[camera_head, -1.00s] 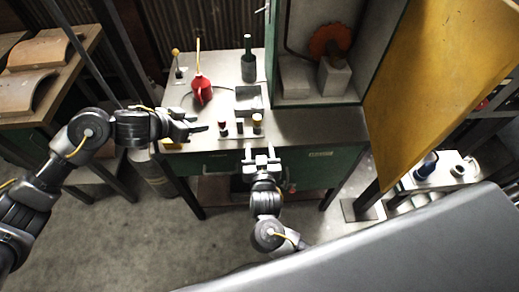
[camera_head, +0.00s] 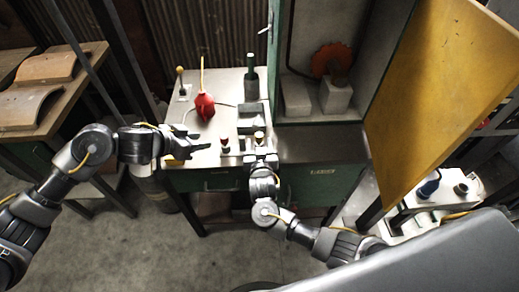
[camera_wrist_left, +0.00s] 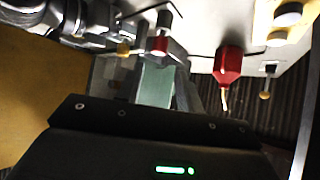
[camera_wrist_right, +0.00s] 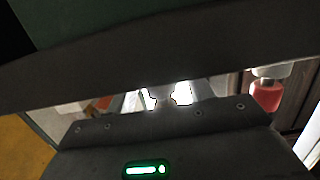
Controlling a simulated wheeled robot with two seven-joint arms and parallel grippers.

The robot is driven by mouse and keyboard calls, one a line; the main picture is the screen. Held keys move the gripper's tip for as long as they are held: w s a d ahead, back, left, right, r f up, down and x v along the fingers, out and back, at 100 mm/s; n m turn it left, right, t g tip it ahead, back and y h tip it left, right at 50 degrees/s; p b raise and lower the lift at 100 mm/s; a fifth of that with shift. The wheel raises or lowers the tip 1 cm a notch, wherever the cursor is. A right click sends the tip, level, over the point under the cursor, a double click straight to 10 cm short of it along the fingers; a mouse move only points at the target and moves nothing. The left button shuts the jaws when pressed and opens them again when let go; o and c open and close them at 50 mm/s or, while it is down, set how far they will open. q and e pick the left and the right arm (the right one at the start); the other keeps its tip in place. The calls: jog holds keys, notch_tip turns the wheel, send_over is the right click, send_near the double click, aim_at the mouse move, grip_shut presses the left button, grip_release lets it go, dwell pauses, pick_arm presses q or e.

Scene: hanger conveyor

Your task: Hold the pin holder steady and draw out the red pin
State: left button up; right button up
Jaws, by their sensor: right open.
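The pin holder (camera_head: 242,144) sits near the front edge of the metal bench. A red-topped pin (camera_head: 225,141) stands at its left and a yellow-topped pin (camera_head: 259,135) at its right. The red pin (camera_wrist_left: 158,44) also shows in the left wrist view. My right gripper (camera_head: 260,158) is open at the holder's right part, just in front of the yellow pin; any contact is hidden. My left gripper (camera_head: 204,147) is open and empty, a little left of the red pin. In the right wrist view a red cylinder (camera_wrist_right: 267,95) shows at the right.
A green cabinet and a yellow panel (camera_head: 430,95) bound the right side. The front-right bench top (camera_head: 320,143) is clear.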

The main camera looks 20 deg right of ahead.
aim_at(223, 138)
jog(key=c, duration=1)
pick_arm(q)
jog(key=shift+o, duration=0.6)
pick_arm(e)
jog(key=shift+c, duration=0.3)
pick_arm(q)
jog(key=s+d+r+n+t+h, duration=0.2)
jog(key=d+t, duration=0.3)
jog(key=d, duration=0.3)
jog(key=s+a+f+n+t+y, duration=0.2)
jog(key=a+f+n+y, duration=0.2)
jog(key=f+n+y, duration=0.1)
jog(key=shift+x, duration=4.9)
jog(key=shift+w+r, duration=0.1)
